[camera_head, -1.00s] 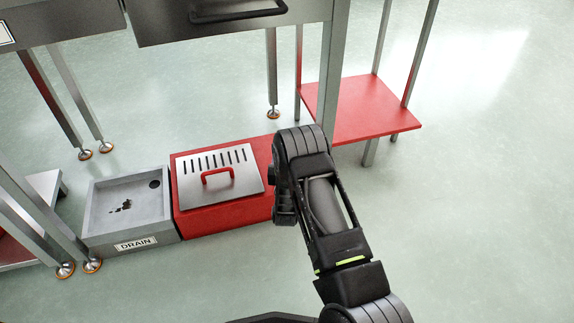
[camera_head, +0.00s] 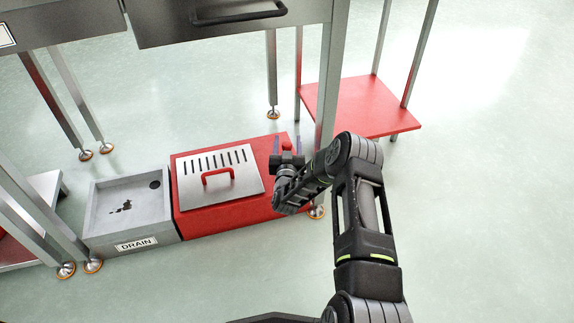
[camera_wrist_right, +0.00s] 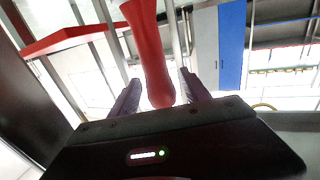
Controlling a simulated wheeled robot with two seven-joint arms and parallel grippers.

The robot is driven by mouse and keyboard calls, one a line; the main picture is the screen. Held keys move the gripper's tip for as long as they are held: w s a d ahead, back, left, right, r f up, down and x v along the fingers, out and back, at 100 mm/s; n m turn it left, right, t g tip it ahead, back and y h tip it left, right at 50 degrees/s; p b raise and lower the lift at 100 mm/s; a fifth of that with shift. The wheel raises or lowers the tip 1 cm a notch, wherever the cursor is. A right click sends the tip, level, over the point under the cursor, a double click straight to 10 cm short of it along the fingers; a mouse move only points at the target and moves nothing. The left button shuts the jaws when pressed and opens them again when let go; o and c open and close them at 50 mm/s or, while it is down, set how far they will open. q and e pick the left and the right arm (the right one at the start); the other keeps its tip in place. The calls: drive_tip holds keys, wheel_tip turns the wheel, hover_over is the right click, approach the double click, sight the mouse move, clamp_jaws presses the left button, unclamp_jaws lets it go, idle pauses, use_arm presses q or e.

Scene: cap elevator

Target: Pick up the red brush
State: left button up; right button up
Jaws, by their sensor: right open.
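The red brush shows in the right wrist view as a smooth red handle (camera_wrist_right: 150,50) with a rounded end, between the two fingers. In the head view only a small red knob (camera_head: 287,146) shows at the right end of the red box; the rest is hidden. My right gripper (camera_head: 287,150) is there, its fingers on either side of the knob. The gripper (camera_wrist_right: 158,88) is open, and gaps show between the handle and the fingers. My left gripper is not in view.
The red box (camera_head: 240,218) carries a slotted metal lid (camera_head: 240,160) with a red handle. A grey drain basin (camera_head: 100,235) adjoins it on the left. Metal table legs (camera_head: 328,95) and a red shelf (camera_head: 365,105) stand close behind the gripper. The floor at right is clear.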

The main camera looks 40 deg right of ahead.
drive_tip(key=shift+w+d+f, duration=0.1)
drive_tip(key=shift+w+d, duration=0.2)
drive_tip(key=shift+w, duration=0.2)
drive_tip(key=shift+c, duration=0.2)
clamp_jaws()
idle(0.5)
